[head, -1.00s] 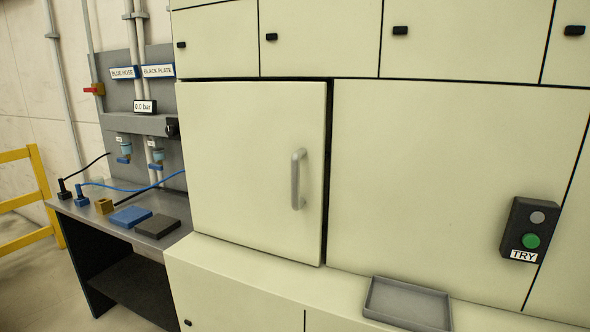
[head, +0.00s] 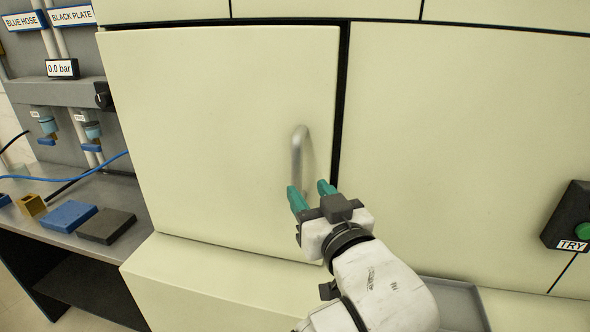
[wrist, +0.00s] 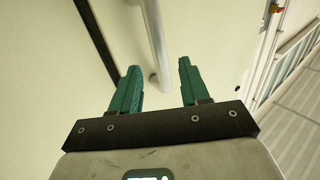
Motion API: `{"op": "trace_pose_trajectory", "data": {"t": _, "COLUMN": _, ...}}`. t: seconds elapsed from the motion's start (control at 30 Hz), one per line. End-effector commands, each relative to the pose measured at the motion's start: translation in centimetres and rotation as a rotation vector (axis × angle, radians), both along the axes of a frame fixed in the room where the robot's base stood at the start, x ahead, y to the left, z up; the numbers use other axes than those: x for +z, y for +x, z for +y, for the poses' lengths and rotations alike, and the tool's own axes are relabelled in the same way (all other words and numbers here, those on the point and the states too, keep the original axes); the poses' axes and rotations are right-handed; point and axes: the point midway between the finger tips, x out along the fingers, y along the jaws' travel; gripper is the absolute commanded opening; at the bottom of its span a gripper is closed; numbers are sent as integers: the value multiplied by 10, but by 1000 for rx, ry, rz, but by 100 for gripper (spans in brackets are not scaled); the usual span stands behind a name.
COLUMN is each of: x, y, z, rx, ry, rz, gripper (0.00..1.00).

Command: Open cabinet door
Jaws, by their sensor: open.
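The cabinet door (head: 200,120) is a cream panel, with a dark gap along its right edge; it looks closed or nearly so. Its handle (head: 298,150) is a vertical grey metal bar near the right edge. My gripper (head: 311,193) is open at the handle's lower end, with its two green fingers pointing toward the door. The handle's lower end is partly hidden in the head view.
A grey tray (head: 462,304) sits on the ledge at the lower right, partly behind my arm. A TRY button box (head: 572,218) is on the right panel. A workbench with a blue plate (head: 68,216) and a black plate (head: 106,226) stands at the left.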

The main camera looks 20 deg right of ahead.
Motion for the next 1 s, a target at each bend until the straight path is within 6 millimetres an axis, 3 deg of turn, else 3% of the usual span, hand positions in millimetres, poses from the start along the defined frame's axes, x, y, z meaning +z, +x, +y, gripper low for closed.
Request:
{"op": "trace_pose_trajectory", "data": {"t": 0.2, "x": 2, "y": 41, "z": -2, "rx": 0, "ry": -1, "rz": 2, "gripper": 46}}
{"op": "trace_pose_trajectory", "data": {"t": 0.4, "x": 1, "y": 64, "z": -3, "rx": 0, "ry": 0, "rz": 1, "gripper": 46}}
{"op": "trace_pose_trajectory", "data": {"t": 0.83, "x": 0, "y": 72, "z": -3, "rx": 0, "ry": 0, "rz": 2, "gripper": 45}}
{"op": "trace_pose_trajectory", "data": {"t": 1.0, "x": 0, "y": 72, "z": -3, "rx": 0, "ry": 0, "rz": 2, "gripper": 28}}
